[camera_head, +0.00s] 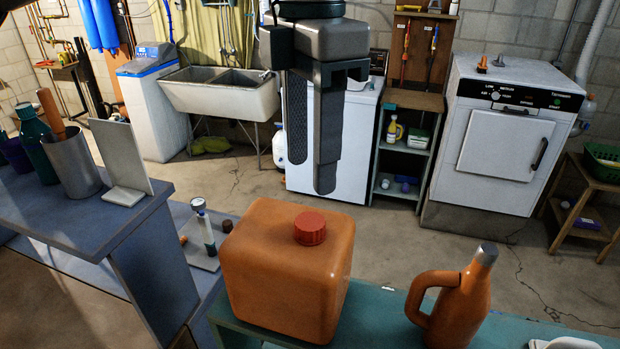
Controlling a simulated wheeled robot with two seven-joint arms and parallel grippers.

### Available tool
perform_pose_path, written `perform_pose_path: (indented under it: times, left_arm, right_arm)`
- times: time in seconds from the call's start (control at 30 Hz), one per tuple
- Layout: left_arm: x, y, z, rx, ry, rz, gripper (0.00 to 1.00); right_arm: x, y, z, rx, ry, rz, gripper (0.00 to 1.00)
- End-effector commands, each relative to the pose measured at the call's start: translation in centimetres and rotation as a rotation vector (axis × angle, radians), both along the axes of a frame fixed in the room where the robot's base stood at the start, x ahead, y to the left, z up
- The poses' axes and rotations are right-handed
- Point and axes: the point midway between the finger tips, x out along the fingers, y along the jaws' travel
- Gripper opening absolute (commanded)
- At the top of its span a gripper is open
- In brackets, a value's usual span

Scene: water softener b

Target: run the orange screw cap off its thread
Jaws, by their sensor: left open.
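The orange-red screw cap (310,228) sits on top of an orange, box-shaped canister (280,278). The canister stands upright on a teal bench (385,312) at the bottom middle. My left gripper (311,172) hangs from the top middle with its fingers pointing down. Its fingers are apart with nothing between them. The fingertips show just above the cap in the picture and do not touch it; how far apart they are in depth is hard to tell. The cap's thread is hidden beneath it. My right gripper is not in view.
An orange jug (458,304) with a handle and grey top stands right of the canister. At left, a blue-grey bench (60,214) holds a metal cup (71,165), a green bottle (36,143) and an upright plate (124,156). Appliances line the back wall.

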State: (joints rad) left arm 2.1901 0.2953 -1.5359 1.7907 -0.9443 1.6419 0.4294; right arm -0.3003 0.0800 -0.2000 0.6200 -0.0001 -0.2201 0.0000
Motion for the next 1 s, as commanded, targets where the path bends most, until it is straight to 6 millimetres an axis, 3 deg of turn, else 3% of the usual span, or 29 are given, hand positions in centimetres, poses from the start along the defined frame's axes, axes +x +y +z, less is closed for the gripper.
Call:
perform_pose_path:
  times: [0.27,0.83,0.87,1.0]
  left_arm:
    - [0.0,0.0,-2.2,0.002,0.001,0.0,0.45]
    - [0.0,0.1,-9.0,0.002,0.001,-0.001,0.45]
    - [0.0,0.1,-9.0,0.001,0.0,0.0,0.43]
    - [0.0,0.0,-8.8,0.0,0.0,0.0,0.09]
  right_arm:
    - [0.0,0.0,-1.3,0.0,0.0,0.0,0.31]
    - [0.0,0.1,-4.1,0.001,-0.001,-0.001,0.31]
    - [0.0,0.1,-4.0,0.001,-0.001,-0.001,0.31]
    - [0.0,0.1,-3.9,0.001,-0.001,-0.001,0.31]
